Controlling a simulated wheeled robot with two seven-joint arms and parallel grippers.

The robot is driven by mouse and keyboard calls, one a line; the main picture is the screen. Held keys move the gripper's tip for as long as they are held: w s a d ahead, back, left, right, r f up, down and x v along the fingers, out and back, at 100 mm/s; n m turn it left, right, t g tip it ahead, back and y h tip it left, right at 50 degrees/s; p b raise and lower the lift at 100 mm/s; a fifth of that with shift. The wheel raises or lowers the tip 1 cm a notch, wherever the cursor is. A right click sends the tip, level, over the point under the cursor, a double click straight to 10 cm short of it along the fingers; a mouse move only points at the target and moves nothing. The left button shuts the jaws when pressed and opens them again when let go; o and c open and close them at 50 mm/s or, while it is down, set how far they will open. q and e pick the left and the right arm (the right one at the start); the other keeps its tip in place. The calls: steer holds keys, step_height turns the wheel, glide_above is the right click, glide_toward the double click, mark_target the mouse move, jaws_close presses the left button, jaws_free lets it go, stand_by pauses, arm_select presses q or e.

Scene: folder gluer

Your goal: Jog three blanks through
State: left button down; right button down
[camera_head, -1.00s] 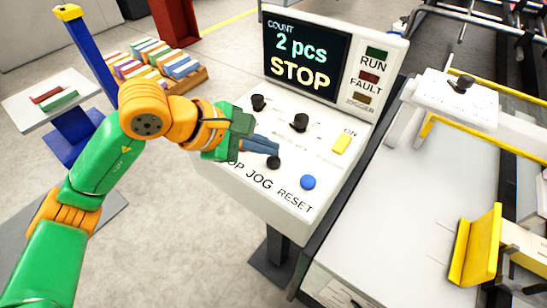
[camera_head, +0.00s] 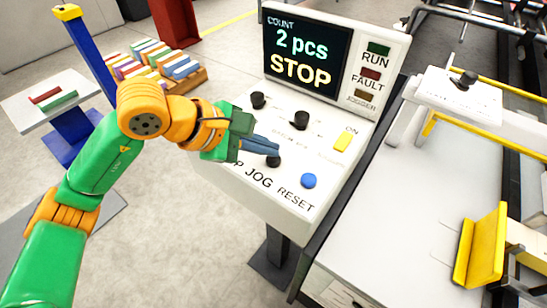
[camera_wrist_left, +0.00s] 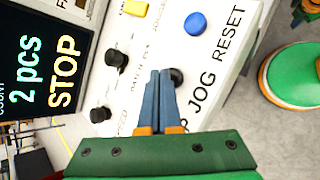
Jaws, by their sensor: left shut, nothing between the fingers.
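The white control panel (camera_head: 228,181) has a screen (camera_head: 305,52) reading "COUNT 2 pcs STOP". My left gripper (camera_head: 277,149) is shut and empty, its blue fingertips at the black JOG button (camera_head: 273,161). In the left wrist view the fingertips (camera_wrist_left: 160,73) are together and partly cover the JOG button (camera_wrist_left: 177,76); I cannot tell whether they touch it. The blue RESET button (camera_head: 308,181) is to the right of JOG. The yellow ON switch (camera_head: 343,140) sits above RESET. No blanks can be made out for sure. My right gripper is not in view.
Black knobs (camera_head: 299,120) stand on the panel above the gripper. The RUN, FAULT and JOGGER lamps (camera_head: 371,74) look dark. The machine bed (camera_head: 400,200) with a yellow guide (camera_head: 482,245) lies at right. A pallet of coloured stacks (camera_head: 190,80) stands behind my left arm.

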mark_target(267, 160)
arm_select(q)
steer(key=shift+f+b, duration=0.45)
steer(key=shift+b, duration=0.15)
stand_by(0.6)
stand_by(0.3)
steer(key=shift+r+p, duration=0.55)
steer(key=shift+r, duration=0.35)
step_height(267, 160, up, 5)
steer(key=p, duration=0.3)
steer(key=shift+r, duration=0.1)
stand_by(0.5)
